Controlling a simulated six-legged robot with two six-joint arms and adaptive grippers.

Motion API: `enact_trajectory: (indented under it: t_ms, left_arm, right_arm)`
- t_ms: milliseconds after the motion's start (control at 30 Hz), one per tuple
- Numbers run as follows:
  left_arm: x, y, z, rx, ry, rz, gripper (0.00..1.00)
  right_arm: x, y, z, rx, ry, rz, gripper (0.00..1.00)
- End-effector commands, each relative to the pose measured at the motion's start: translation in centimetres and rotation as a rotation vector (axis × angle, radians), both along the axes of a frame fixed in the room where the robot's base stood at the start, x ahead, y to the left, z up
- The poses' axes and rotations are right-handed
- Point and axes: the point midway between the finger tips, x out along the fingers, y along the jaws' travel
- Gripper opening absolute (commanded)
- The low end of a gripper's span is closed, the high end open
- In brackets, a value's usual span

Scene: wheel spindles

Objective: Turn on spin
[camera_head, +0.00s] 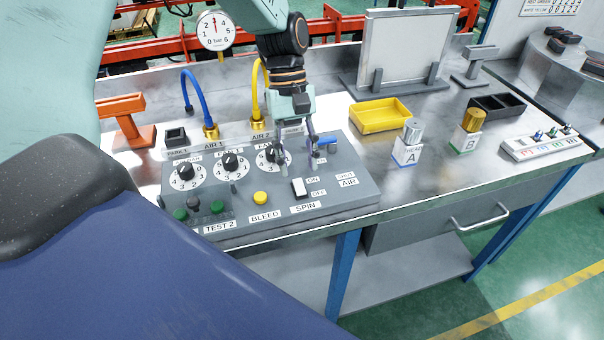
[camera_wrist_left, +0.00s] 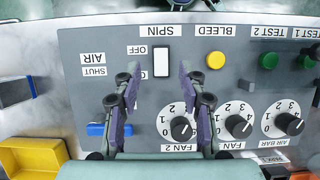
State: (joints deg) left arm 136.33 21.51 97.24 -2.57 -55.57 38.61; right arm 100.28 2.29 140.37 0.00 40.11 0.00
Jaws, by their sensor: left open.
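The SPIN switch is a white rocker (camera_head: 298,188) in the front part of the grey control panel (camera_head: 345,195), with ON and OFF labels beside it. In the left wrist view the white rocker (camera_wrist_left: 161,62) lies between and just beyond my finger tips, and a finger partly covers the labels on that side. I cannot tell which way the rocker is tipped. My left gripper (camera_head: 298,156) is open and empty above the panel, behind the switch in the head view. It also shows in the left wrist view (camera_wrist_left: 158,82). My right gripper is not in view.
A yellow BLEED button (camera_head: 260,198) sits left of the switch. Dial knobs (camera_head: 230,161) stand behind, and a blue lever (camera_head: 326,143) is close to my fingers. A yellow tray (camera_head: 380,116) stands right of the panel.

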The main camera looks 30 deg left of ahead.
Motion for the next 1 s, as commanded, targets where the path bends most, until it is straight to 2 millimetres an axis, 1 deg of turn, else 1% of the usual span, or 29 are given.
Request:
enact_trajectory:
  t_ms: [33,100,233,400,633,1000]
  left_arm:
    - [-0.3,-0.2,-0.9,0.0,0.002,-0.001,0.41]
    - [-0.5,-0.5,-1.8,0.001,0.001,-0.001,0.41]
    - [-0.8,-0.9,-3.0,0.001,0.0,-0.001,0.41]
    - [-0.7,-1.1,-3.6,0.001,-0.001,0.0,0.41]
    - [-0.6,-1.1,-3.6,0.001,-0.001,0.0,0.41]
    - [-0.5,-1.1,-3.6,0.002,-0.001,0.0,0.1]
  right_arm:
    - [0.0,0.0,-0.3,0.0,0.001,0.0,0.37]
    - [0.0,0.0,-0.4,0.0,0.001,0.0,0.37]
    - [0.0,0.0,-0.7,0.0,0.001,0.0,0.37]
    - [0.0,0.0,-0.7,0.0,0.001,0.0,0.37]
    - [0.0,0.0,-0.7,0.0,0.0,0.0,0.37]
    - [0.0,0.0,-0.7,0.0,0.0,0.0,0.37]
